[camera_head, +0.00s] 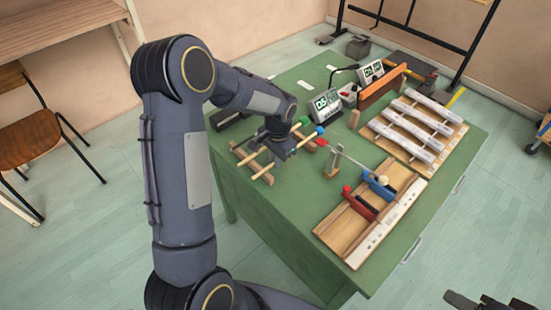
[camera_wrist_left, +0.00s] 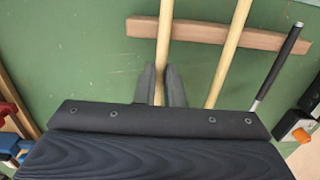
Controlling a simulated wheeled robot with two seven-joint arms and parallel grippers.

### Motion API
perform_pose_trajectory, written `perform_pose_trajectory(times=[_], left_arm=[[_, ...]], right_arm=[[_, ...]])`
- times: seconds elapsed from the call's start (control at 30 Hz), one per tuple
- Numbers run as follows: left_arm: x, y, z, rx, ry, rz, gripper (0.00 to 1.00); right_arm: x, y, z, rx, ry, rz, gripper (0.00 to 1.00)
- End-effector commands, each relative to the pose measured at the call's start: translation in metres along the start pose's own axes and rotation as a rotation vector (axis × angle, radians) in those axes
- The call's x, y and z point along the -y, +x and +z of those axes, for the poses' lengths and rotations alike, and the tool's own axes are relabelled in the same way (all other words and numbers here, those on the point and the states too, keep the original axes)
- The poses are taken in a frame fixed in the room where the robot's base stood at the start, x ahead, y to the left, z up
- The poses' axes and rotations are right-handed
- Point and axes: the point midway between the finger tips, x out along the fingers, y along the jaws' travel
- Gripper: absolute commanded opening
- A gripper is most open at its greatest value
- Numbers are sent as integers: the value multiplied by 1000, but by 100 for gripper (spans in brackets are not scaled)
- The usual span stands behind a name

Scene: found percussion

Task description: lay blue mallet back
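The blue mallet's blue head (camera_head: 319,130) shows just right of my left gripper (camera_head: 283,152) in the head view. Its pale stick (camera_wrist_left: 163,45) runs between my left gripper's fingers (camera_wrist_left: 160,86) in the wrist view. The fingers sit close against both sides of the stick. The stick crosses over a wooden rest bar (camera_wrist_left: 200,32); I cannot tell whether it touches the bar. The blue head is outside the wrist view. The green-headed mallet (camera_head: 304,120) lies beside it, with its stick (camera_wrist_left: 230,55) roughly parallel. My right gripper (camera_head: 487,302) is partly in view at the bottom right.
A red and blue clamp-like fixture on a wooden board (camera_head: 345,228) stands at the near right. White bars on a wooden frame (camera_head: 412,130) lie farther right. Small boxes with displays (camera_head: 325,103) stand behind. A slim black-handled tool (camera_wrist_left: 280,62) lies beside the sticks.

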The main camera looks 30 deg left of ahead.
Motion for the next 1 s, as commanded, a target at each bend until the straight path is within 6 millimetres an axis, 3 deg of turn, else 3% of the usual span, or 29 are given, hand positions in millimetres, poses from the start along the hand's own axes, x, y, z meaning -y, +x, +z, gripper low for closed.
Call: perform_pose_trajectory(times=[0.03,0.2,0.5,1.0], left_arm=[[0,0,0,1,0,0,14],[0,0,0,1,0,0,34],[0,-3,0,0,0,0,34],[0,-73,0,-1,0,-1,34]], right_arm=[[0,0,0,0,0,0,44],[0,0,0,0,0,0,44],[0,0,0,0,0,0,44],[0,0,0,0,0,0,44]])
